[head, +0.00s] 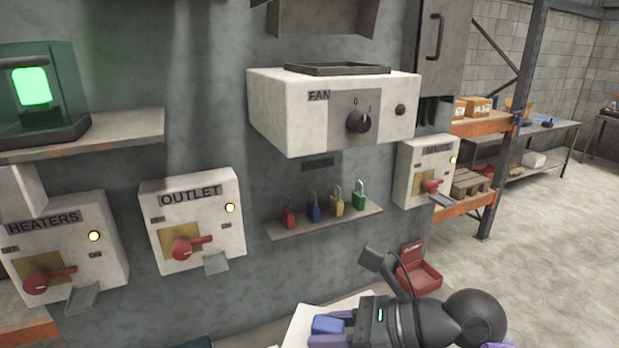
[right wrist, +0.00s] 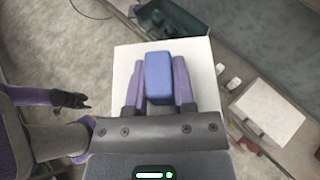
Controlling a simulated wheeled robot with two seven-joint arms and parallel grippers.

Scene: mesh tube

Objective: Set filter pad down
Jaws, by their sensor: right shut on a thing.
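My right gripper (head: 325,331) is low in the head view, in front of the wall. It also shows in the right wrist view (right wrist: 157,85), with its purple fingers shut on a blue block (right wrist: 159,78), which shows in the head view (head: 327,325) too. A flat, pale square (right wrist: 200,52) spreads behind the block and fingers; its edge shows in the head view (head: 298,325). I cannot tell which of these is the filter pad, or whether block and square are joined. My left gripper is not clearly seen.
A fan box (head: 290,108) with a dark frame (head: 337,69) on top is on the wall. Outlet (head: 195,215), heaters (head: 75,240) and mains (head: 420,172) switch boxes flank several padlocks on a shelf (head: 325,222). An open red case (head: 418,276) lies behind my right arm. A dark bin (right wrist: 188,20) is near.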

